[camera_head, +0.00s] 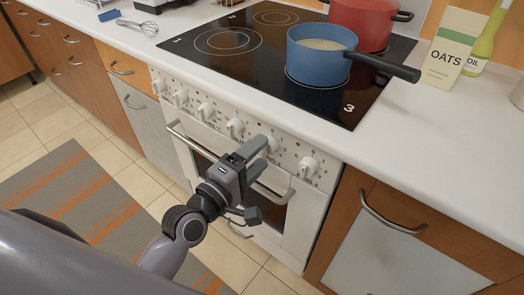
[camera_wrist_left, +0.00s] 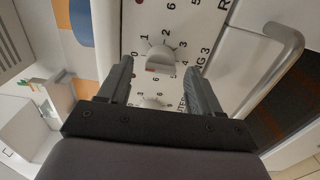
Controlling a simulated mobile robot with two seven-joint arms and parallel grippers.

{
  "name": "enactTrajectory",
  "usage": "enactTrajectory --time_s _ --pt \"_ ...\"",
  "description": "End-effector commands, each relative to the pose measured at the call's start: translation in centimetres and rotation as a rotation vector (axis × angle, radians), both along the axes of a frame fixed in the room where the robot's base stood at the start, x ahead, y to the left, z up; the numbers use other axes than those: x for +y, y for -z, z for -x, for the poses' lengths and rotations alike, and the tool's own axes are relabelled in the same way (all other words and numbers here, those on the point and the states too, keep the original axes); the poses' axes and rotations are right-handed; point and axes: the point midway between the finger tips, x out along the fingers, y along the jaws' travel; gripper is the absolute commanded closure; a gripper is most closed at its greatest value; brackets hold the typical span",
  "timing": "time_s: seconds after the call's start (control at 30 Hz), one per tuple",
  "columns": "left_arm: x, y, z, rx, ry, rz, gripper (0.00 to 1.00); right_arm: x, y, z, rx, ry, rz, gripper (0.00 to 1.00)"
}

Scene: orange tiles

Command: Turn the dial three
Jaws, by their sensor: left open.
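The dial by the lettering ending in "NG 3" is a white knob (camera_wrist_left: 160,57) on the white panel, with numbers around it. In the left wrist view it sits just beyond and between my fingertips. My left gripper (camera_head: 259,155) is open in front of the stove's knob row and partly hides the panel there. Its two dark fingers also show in the left wrist view (camera_wrist_left: 160,80), apart with nothing between them that I can see held. Contact with the dial cannot be told. My right gripper is not in view.
Neighbouring knobs (camera_head: 307,167) flank the spot on the right and another knob (camera_head: 235,127) on the left. The oven handle (camera_head: 215,155) runs below. A blue pan (camera_head: 318,68) with its handle jutting right and a red pot (camera_head: 362,22) stand on the cooktop.

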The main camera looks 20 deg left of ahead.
Motion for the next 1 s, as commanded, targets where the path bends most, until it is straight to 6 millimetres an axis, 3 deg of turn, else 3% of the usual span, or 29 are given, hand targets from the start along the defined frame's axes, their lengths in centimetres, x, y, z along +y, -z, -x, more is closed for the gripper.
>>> enactTrajectory --time_s 0.2,0.5,0.67,0.7,1.0 --pt "-0.6 0.1 -1.5 0.002 0.001 -0.002 0.36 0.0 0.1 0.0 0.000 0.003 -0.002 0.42" --pt "-0.6 0.1 -1.6 0.002 0.001 -0.002 0.36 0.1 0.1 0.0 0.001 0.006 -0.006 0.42" --pt "-0.6 0.1 -1.6 0.002 0.001 -0.002 0.88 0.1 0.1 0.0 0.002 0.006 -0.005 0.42" --pt "-0.6 0.1 -1.6 0.002 0.001 -0.002 0.92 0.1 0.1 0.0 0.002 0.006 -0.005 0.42" --pt "-0.6 -0.1 -1.6 -0.009 0.001 -0.030 0.92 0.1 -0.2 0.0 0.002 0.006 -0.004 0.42"
